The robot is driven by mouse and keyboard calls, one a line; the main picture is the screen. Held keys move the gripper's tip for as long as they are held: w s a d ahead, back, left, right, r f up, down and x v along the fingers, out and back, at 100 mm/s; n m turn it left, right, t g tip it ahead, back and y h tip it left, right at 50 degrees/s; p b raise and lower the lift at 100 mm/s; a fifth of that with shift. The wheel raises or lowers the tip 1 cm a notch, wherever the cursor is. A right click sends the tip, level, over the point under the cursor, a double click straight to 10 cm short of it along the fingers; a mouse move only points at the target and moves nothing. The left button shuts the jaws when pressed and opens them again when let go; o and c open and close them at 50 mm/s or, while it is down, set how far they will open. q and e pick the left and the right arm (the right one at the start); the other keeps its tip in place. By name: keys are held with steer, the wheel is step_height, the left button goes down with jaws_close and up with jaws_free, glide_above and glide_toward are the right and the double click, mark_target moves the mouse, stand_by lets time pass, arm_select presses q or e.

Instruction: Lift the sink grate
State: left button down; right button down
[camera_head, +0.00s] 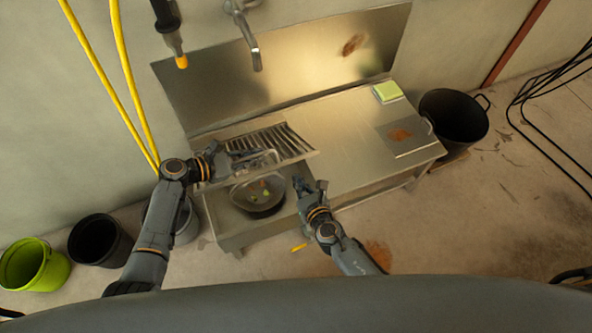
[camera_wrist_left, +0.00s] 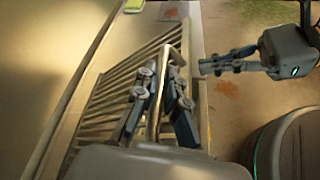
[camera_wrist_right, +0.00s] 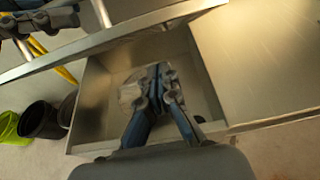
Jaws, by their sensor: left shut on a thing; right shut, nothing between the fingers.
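The sink grate (camera_head: 285,140), a slatted metal panel, is raised and tilted over the left part of the metal sink bench. Its slats (camera_wrist_left: 112,92) and bar handle (camera_wrist_left: 168,58) show in the left wrist view. My left gripper (camera_head: 226,160) is shut on the handle. My right gripper (camera_head: 308,188) is shut and empty above the front of the open sink basin (camera_wrist_right: 95,95), below the grate's raised edge (camera_wrist_right: 110,42) in the right wrist view. A dark round vessel (camera_head: 248,203) with small coloured bits sits in the basin.
A green sponge (camera_head: 387,91) lies on the bench's right part, near a rusty patch. A faucet (camera_head: 254,50) and yellow hose (camera_head: 127,72) hang above. Black buckets (camera_head: 452,118) (camera_head: 92,240) and a green bucket (camera_head: 32,265) stand on the floor.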

arm_select(q)
steer(key=shift+r, duration=0.1)
arm_select(e)
steer(key=shift+w+a+r, duration=0.2)
steer(key=shift+w+r, duration=0.3)
steer(key=shift+r, duration=0.25)
steer(key=shift+w+a+r, duration=0.15)
steer(key=shift+w+r, duration=0.3)
steer(key=shift+r, duration=0.25)
